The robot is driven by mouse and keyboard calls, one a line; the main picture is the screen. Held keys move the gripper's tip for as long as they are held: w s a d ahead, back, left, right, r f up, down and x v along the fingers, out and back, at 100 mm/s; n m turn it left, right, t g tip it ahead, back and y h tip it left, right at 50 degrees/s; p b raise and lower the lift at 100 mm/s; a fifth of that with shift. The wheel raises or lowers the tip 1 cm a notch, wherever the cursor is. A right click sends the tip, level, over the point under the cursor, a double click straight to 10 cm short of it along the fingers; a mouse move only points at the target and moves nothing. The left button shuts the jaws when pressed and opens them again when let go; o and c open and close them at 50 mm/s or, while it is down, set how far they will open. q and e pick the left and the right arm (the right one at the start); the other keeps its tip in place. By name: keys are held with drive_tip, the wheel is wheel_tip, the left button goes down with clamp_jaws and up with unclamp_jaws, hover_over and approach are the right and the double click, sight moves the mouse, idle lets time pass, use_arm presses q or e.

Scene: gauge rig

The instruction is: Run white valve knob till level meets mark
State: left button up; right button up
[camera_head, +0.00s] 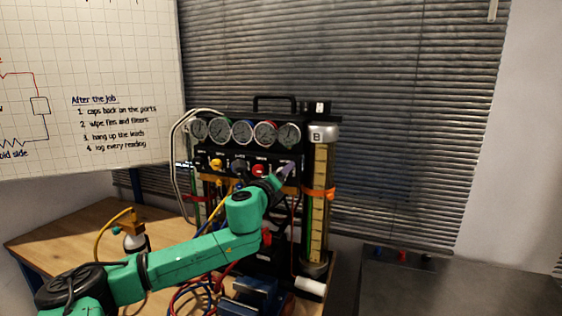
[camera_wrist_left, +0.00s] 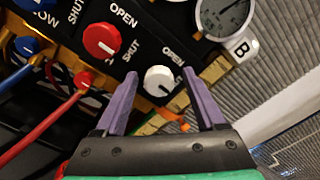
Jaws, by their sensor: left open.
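The white valve knob (camera_wrist_left: 158,82) sits on the black panel under an OPEN/SHUT legend in the left wrist view. My left gripper (camera_wrist_left: 160,75) is open, with one purple finger on each side of the knob; I cannot tell whether either touches it. In the head view my left gripper (camera_head: 284,173) is at the panel's right end and hides most of the knob. The tall column marked B (camera_head: 318,215) stands just right of the panel, with an orange band (camera_head: 318,193) around it. The liquid level is too small to read. My right gripper is not in view.
A red knob (camera_wrist_left: 101,39) is close to the left finger in the wrist view. Several round gauges (camera_head: 243,131) line the panel top. Hoses (camera_head: 196,297) and a blue block (camera_head: 250,297) lie below on the wooden table (camera_head: 75,238). A whiteboard (camera_head: 90,60) hangs at left.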

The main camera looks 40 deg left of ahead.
use_arm(q)
drive_tip(key=shift+f, duration=0.1)
clamp_jaws()
drive_tip(key=shift+f+n+b, duration=0.2)
drive_tip(key=shift+n+b, duration=0.35)
drive_tip(key=shift+n, duration=0.65)
drive_tip(key=n, duration=0.3)
drive_tip(key=shift+r, duration=0.2)
unclamp_jaws()
